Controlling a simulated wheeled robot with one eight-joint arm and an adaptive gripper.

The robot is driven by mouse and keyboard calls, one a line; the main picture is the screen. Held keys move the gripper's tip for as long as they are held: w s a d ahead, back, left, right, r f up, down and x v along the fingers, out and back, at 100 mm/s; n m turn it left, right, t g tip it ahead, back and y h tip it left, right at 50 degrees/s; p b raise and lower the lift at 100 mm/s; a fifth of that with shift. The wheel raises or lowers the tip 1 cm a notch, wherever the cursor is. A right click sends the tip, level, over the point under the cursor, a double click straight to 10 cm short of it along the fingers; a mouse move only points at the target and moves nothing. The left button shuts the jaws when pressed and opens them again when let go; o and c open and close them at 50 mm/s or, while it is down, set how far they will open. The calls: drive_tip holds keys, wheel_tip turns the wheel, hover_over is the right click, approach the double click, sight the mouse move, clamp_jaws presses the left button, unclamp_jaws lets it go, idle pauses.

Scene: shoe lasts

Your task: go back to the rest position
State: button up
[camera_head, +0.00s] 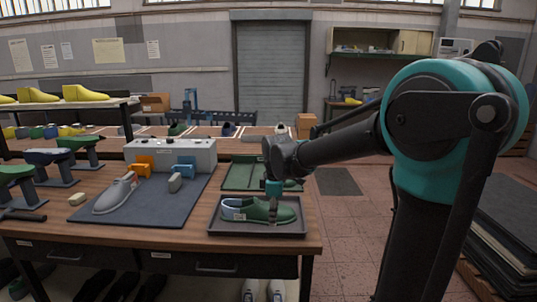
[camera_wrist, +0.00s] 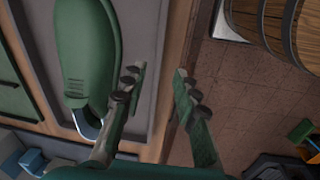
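A green shoe last (camera_head: 240,209) with a pale, light-blue-grey end and a small white label lies on a dark grey tray (camera_head: 300,232) at the table's right front corner. My gripper (camera_head: 273,214) points down at the right part of this last and overlaps it in the head view. In the wrist view the last (camera_wrist: 85,50) lies to the left of both fingers. My gripper (camera_wrist: 158,72) is open there, with nothing between its fingers, over the tray's rim and the table's edge. I cannot tell its height above the tray.
A grey last (camera_head: 115,195) lies on a dark mat (camera_head: 150,212) left of the tray. Behind stand a white box (camera_head: 170,152) with orange and blue blocks and a green tray (camera_head: 240,175).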

drive_tip(key=s+d+f+m+t, duration=0.2)
drive_tip(key=s+d+f+m, duration=1.1)
drive_tip(key=s+d+m, duration=0.3)
drive_tip(key=shift+s+d+t, duration=0.4)
drive_tip(key=shift+s+d, duration=0.1)
drive_tip(key=shift+d, duration=0.25)
idle(0.4)
